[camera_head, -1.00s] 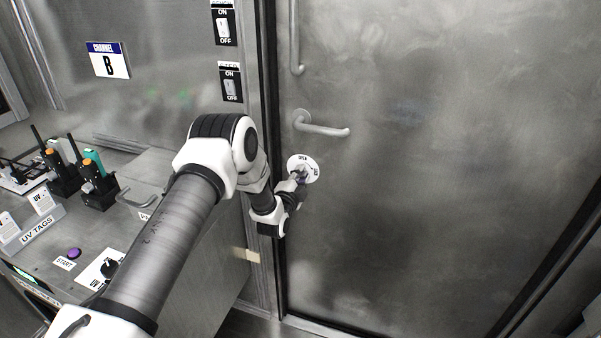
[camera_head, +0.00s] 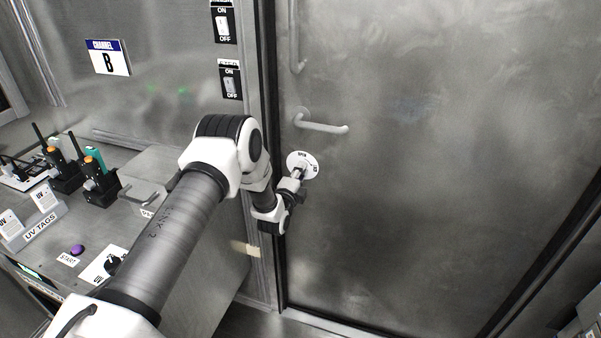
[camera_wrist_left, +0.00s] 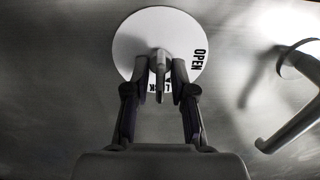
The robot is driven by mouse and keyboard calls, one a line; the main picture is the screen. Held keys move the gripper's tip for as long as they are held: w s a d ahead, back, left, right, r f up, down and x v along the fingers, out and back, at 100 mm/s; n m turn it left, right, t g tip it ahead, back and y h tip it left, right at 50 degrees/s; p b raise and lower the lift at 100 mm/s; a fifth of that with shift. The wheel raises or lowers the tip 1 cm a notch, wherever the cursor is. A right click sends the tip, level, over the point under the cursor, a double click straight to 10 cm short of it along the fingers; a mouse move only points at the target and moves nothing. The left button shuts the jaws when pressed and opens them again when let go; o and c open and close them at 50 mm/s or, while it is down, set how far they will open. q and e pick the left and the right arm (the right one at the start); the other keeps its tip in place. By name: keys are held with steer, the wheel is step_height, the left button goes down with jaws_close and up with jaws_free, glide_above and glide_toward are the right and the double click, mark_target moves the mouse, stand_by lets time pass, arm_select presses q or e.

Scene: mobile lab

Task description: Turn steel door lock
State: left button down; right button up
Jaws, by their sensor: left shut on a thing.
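The door lock is a round white plate (camera_head: 311,160) on the steel door, below the lever handle, with a small steel turn piece (camera_wrist_left: 161,57) at its middle. My left gripper (camera_head: 298,173) reaches it from the lower left. In the left wrist view the white plate (camera_wrist_left: 138,33) carries the word OPEN on its right side; a second word at the bottom, partly hidden by the fingers, looks like LOCK. My left gripper's fingers (camera_wrist_left: 161,72) are on either side of the turn piece and shut on it. The right gripper is not in view.
A lever handle (camera_head: 322,126) sticks out just above the lock; it also shows at right in the left wrist view (camera_wrist_left: 290,125). A bench (camera_head: 215,265) with radios (camera_head: 97,182) and UV tags stands at left. Wall switches (camera_head: 231,80) are beside the door frame.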

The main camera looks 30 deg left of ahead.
arm_select(q)
steer(key=shift+f, duration=0.1)
steer(key=c, duration=1.3)
jaws_free()
steer(key=v, duration=1.2)
